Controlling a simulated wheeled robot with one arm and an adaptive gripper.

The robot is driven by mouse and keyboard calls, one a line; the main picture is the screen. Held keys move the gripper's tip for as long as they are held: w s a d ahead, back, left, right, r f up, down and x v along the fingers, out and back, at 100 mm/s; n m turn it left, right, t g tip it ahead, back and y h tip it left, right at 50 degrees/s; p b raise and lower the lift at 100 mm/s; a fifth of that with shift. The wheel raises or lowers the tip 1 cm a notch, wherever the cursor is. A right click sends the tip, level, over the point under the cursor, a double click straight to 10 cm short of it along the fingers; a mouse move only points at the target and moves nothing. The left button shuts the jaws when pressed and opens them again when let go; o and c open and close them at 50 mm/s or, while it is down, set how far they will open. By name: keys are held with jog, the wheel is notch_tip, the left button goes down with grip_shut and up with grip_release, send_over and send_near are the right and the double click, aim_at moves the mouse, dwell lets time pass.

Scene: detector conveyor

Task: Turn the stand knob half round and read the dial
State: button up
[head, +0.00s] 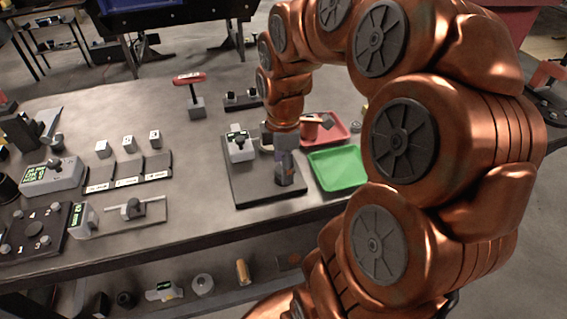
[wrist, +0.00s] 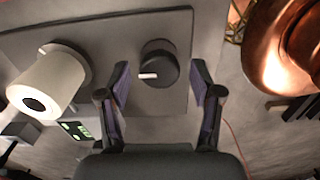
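The stand knob (wrist: 158,64) is a round black knob with a white mark, which points left in the wrist view. It stands on the grey stand plate (wrist: 115,35), whose dark base also shows in the head view (head: 250,193). My gripper (wrist: 160,74) is open, with one finger on each side of the knob and a visible gap on both sides. In the head view my gripper (head: 285,172) is low over the base, and the knob cannot be made out there. The dial (wrist: 75,131) is a small box with a green display, too small to read. It also shows in the head view (head: 239,144).
A cream cylinder (wrist: 45,80) stands beside the dial. A green tray (head: 338,169) and a red tray (head: 325,130) lie right of the stand. A red-handled tool (head: 190,79) stands behind it. Several devices fill the table's left side.

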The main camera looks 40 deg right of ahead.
jog(key=c, duration=1)
